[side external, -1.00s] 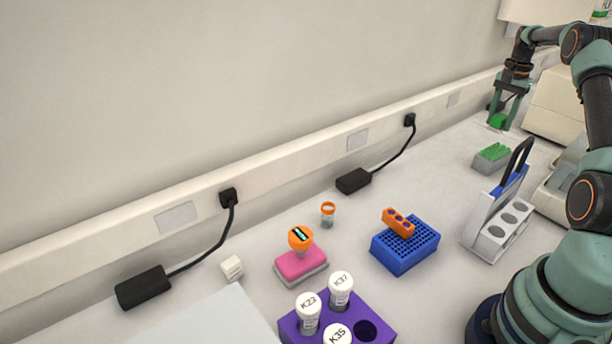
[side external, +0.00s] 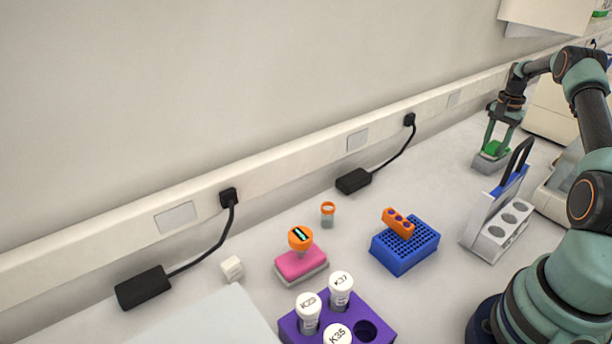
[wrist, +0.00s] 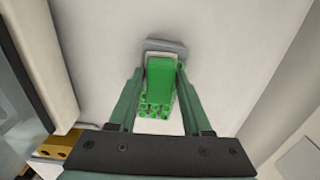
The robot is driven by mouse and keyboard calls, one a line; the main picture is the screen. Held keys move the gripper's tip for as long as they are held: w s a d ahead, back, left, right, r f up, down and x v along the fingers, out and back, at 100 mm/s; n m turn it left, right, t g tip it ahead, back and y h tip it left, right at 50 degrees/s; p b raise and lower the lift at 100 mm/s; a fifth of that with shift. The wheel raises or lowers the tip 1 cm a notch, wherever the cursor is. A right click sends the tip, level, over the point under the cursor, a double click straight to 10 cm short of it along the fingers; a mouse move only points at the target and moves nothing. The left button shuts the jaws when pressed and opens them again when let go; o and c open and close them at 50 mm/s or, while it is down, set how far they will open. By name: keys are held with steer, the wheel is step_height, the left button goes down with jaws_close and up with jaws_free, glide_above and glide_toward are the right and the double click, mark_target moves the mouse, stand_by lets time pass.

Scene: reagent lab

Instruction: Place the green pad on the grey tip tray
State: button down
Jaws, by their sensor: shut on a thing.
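My gripper (side external: 495,151) is shut on the green pad (side external: 494,147), with a finger on each side of it. In the wrist view the green pad (wrist: 161,72) sits between the fingertips. The grey tip tray (side external: 486,165) is directly beneath the pad in the side view. In the wrist view its grey edge (wrist: 166,45) shows past the far end of the pad, and green tips (wrist: 155,108) show at the near end. The pad hides much of the tray. I cannot tell whether the pad touches it.
A white tube rack (side external: 497,225) with a black handle stands in front of the tray. A blue tip box (side external: 405,248) with an orange block (side external: 398,222) is farther left. A black adapter (side external: 353,181) lies by the wall.

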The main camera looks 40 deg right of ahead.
mark_target(495, 143)
steer(key=shift+f, duration=0.1)
steer(key=shift+c, duration=1.7)
jaws_free()
step_height(495, 143, up, 12)
steer(key=w+a+r+n+t, duration=0.1)
steer(key=w+a+r+n, duration=0.25)
steer(key=a, duration=0.55)
steer(key=w+a+r+n+t+h, duration=0.1)
steer(key=w+a+r+n, duration=0.1)
steer(key=a+r, duration=0.45)
steer(key=w+a+r+n, duration=0.2)
steer(key=w+a+n, duration=0.1)
steer(key=a, duration=0.7)
steer(key=s+a+f+n+t, duration=0.1)
steer(key=s+a+n, duration=0.2)
steer(key=a, duration=0.4)
steer(key=s+a+f+n+t, duration=0.1)
steer(key=s+a+n, duration=0.2)
steer(key=a, duration=0.4)
steer(key=s+a+f+n+t+y, duration=0.1)
steer(key=s+a+f+n, duration=0.1)
steer(key=s+a, duration=0.3)
steer(key=a+n, duration=0.1)
steer(key=a, duration=0.2)
steer(key=shift+t, duration=0.3)
